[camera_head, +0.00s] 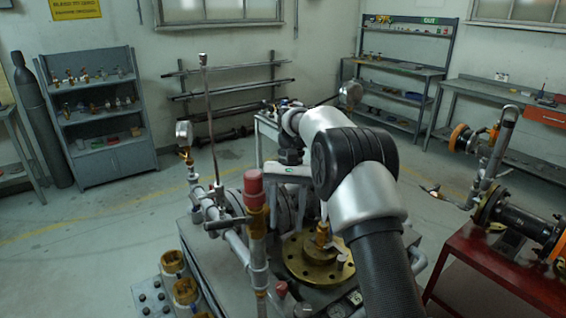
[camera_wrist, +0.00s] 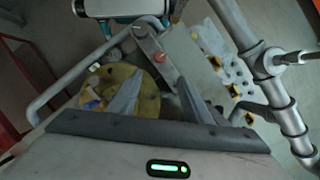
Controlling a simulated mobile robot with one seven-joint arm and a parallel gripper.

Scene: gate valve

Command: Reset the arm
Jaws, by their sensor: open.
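My gripper (camera_wrist: 158,82) is open and empty in the wrist view, with its two grey fingers apart. They point toward the bench and overlap the view of the round brass flange (camera_wrist: 128,73). In the head view my arm reaches forward from the lower right and bends down over the bench. The brass flange (camera_head: 305,272) with its raised centre and stem (camera_head: 322,236) lies below the hand. My arm hides part of the flange and most of the fingers, so I cannot tell the exact gap between fingertips and flange.
A pipe with a red-capped fitting (camera_head: 254,188) stands left of the flange. A thin upright rod (camera_head: 208,110) and a gauge (camera_head: 184,132) stand further left. A red table (camera_head: 500,278) with pipework is at right. Open floor (camera_head: 110,215) lies at left, before the shelf (camera_head: 100,120).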

